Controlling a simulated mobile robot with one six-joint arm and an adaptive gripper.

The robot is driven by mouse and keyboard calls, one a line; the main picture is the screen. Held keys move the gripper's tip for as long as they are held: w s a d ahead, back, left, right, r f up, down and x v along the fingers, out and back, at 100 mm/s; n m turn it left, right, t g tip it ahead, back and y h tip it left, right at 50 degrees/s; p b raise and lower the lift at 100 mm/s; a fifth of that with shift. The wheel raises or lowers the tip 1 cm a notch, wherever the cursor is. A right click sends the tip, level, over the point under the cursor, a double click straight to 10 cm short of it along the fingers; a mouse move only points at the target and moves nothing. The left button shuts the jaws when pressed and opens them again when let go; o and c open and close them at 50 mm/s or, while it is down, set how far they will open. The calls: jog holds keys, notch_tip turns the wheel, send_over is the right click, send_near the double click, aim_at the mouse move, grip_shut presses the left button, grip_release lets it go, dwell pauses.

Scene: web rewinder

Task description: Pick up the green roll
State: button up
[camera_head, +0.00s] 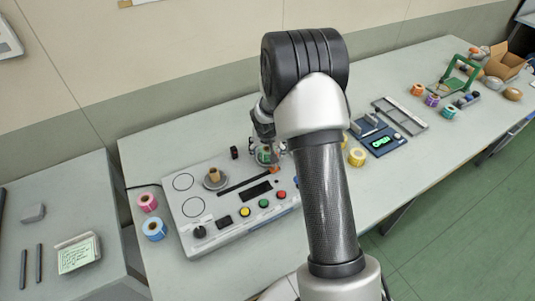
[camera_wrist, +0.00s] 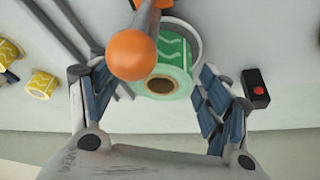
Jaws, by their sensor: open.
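The green roll (camera_wrist: 170,62) with white wavy marks sits on the rewinder, between the two fingers of my gripper (camera_wrist: 158,95) in the wrist view. The fingers are open, one on each side of the roll, with a gap on both sides. An orange ball (camera_wrist: 131,55) on a grey rod hangs in front of the roll's left part and hides some of it. In the head view the green roll (camera_head: 264,156) shows only in part, with my gripper (camera_head: 268,150) at it and my arm covering much around it.
The rewinder (camera_head: 230,205) has buttons, a knob and a brown core (camera_head: 214,175) on a spindle. A pink roll (camera_head: 148,202) and a blue roll (camera_head: 154,229) stand at its left. A small black box with a red button (camera_wrist: 257,90) is close by.

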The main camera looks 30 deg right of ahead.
jog(key=shift+c, duration=0.5)
jog(key=c, duration=1.1)
